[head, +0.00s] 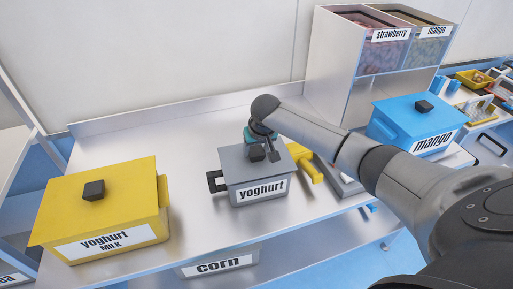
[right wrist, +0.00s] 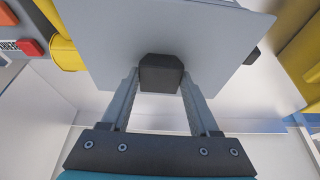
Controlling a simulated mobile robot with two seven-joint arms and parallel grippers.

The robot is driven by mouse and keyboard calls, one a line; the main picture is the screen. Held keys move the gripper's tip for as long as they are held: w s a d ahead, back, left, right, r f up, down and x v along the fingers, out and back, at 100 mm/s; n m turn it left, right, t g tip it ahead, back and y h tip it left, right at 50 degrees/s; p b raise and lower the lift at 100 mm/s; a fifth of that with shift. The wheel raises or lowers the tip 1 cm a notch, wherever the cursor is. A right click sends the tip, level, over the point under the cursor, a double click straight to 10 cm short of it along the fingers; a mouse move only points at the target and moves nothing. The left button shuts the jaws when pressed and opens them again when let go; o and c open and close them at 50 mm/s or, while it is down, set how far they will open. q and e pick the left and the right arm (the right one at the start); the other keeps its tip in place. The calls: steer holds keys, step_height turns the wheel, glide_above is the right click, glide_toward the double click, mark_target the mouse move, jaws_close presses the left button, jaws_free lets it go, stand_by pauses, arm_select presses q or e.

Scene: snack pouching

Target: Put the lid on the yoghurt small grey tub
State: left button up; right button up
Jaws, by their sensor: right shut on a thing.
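The small grey tub (head: 262,190) labelled "yoghurt" stands on the metal table in the middle of the head view, with a dark handle on its left side. Its grey lid (head: 236,164) covers the top of the tub; I cannot tell whether it is fully seated. My right gripper (head: 266,154) is above the lid and shut on its black knob (head: 256,152). In the right wrist view both fingers grip the knob (right wrist: 160,73) at the edge of the grey lid's middle (right wrist: 110,50). My left gripper is not in view.
A yellow lidded tub (head: 130,210) labelled "yoghurt milk" stands at the left. A blue lidded tub (head: 405,120) labelled "mango" is at the right, below strawberry and mango bins (head: 345,60). A yellow-handled tool (head: 307,166) lies close to the grey tub's right. A corn container (head: 215,264) is below.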

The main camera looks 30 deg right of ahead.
steer(key=shift+f, duration=0.3)
steer(key=o, duration=1.5)
steer(key=p+v, duration=0.1)
steer(key=v, duration=1.4)
steer(key=shift+s+a+r, duration=0.1)
